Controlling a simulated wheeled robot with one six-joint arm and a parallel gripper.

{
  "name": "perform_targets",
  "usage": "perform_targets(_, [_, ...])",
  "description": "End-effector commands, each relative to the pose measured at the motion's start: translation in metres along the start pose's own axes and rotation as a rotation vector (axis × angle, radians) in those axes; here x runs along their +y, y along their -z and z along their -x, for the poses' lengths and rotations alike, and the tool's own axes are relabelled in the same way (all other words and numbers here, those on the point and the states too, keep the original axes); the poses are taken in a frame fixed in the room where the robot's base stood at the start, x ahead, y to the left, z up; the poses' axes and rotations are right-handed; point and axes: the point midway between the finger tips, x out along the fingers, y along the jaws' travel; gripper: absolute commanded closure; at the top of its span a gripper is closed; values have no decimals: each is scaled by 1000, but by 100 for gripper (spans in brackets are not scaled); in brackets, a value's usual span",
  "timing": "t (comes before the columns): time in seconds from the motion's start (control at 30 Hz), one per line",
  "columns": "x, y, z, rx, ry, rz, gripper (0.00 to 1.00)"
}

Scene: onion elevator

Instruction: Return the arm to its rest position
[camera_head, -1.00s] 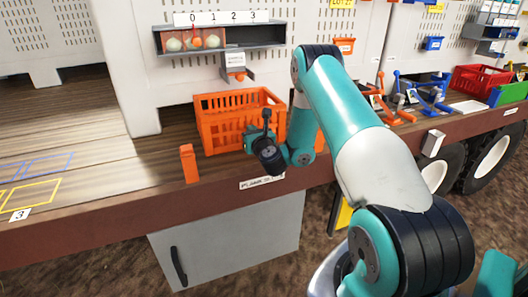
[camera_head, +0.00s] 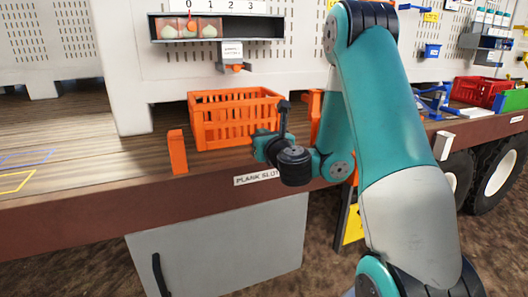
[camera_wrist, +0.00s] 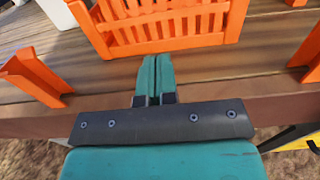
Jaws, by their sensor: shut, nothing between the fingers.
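My teal arm (camera_head: 375,110) bends up and over at the right of the head view. Its wrist hangs in front of the truck bed's front edge. My gripper (camera_wrist: 155,68) shows in the wrist view with its two teal fingers together and nothing between them. It points toward the orange crate (camera_wrist: 170,42) and is apart from it.
The orange crate also shows in the head view (camera_head: 235,118) on the wooden bed. An orange post (camera_head: 177,152) stands left of it. A numbered shelf (camera_head: 240,27) holds several pale onions. A grey cabinet (camera_head: 220,250) is below the bed. A red crate (camera_head: 480,91) is at right.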

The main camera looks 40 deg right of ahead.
Motion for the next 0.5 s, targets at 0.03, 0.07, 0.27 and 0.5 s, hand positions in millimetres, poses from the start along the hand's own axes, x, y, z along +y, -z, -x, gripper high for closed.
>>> perform_targets(0.03, [0,2,4,-2,1,0,100])
perform_targets(0.07, [0,2,6,-1,1,0,100])
perform_targets(0.27, [0,-1,10,-1,0,0,100])
perform_targets(0.5, [24,-10,11,-14,-89,86,100])
